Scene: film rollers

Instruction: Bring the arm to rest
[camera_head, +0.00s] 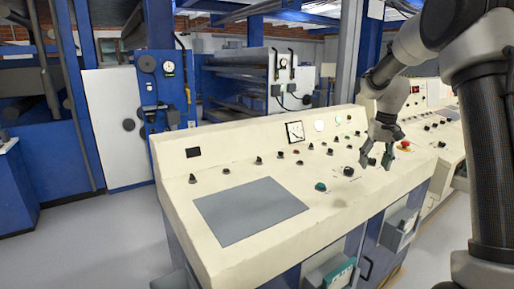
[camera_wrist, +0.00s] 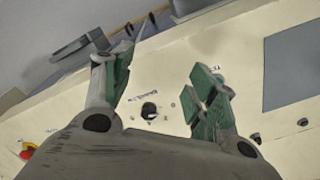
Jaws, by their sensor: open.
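My gripper (camera_head: 376,160) hangs from my arm at the right of the head view, over the right part of the cream control console (camera_head: 240,152). Its two fingers are apart with nothing between them. In the wrist view, my gripper (camera_wrist: 165,85) shows its green-padded fingertips spread over the console top. A black knob (camera_wrist: 149,111) is visible between the fingers there, and the same view shows a red button (camera_wrist: 27,151) at the lower left. In the head view a black knob (camera_head: 348,171) lies just left of and below the fingertips.
The console carries a grey flat panel (camera_head: 250,210), a dial gauge (camera_head: 295,131), a teal button (camera_head: 320,187) and a red button (camera_head: 404,145). Blue machinery (camera_head: 160,85) stands behind. Grey floor (camera_head: 90,245) is free at the left.

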